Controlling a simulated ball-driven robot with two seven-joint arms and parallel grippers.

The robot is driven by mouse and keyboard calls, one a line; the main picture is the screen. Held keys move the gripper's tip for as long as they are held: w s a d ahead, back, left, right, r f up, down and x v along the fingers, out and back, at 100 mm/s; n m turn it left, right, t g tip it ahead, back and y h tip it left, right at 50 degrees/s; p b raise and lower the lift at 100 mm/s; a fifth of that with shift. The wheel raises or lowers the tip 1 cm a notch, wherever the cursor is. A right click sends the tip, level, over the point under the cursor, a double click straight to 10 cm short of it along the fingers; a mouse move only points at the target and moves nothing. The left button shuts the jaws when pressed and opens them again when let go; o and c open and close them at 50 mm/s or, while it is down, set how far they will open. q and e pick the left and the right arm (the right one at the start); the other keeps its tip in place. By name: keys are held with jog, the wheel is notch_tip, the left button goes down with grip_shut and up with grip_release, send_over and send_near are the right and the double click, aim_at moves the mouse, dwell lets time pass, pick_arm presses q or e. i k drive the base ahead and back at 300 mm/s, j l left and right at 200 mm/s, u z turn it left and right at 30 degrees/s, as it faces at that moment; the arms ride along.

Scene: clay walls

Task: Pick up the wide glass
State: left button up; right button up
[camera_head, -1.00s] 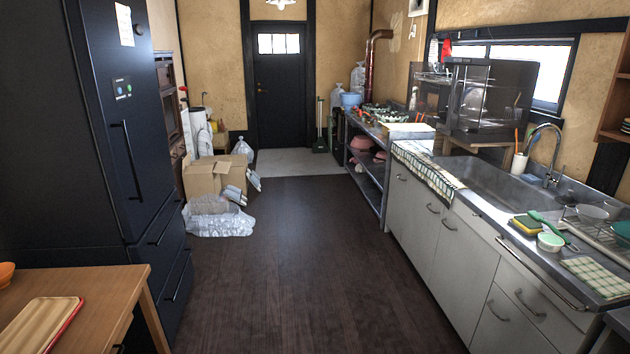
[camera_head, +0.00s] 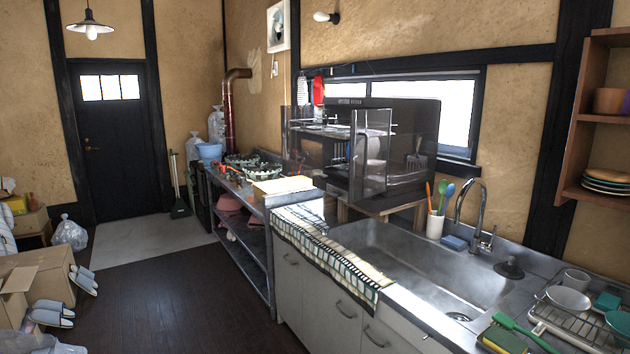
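I cannot make out a wide glass for certain in the head view. A dish rack (camera_head: 562,322) at the lower right holds a white cup (camera_head: 576,281), a white bowl (camera_head: 568,301) and a teal bowl (camera_head: 619,322). None of these is clearly a glass. Neither of my grippers is in view.
A steel sink (camera_head: 420,265) and counter run along the right wall, with a dish dryer cabinet (camera_head: 400,150) behind. A wooden shelf (camera_head: 588,120) holds plates. Cardboard boxes (camera_head: 40,275) and slippers (camera_head: 50,312) lie on the left. Dark floor (camera_head: 165,300) between is clear.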

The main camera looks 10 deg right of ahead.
aim_at(341, 120)
jog(key=i+z, duration=0.15)
jog(key=i, duration=0.4)
jog(key=i+j+z, duration=0.15)
jog(key=i, duration=0.4)
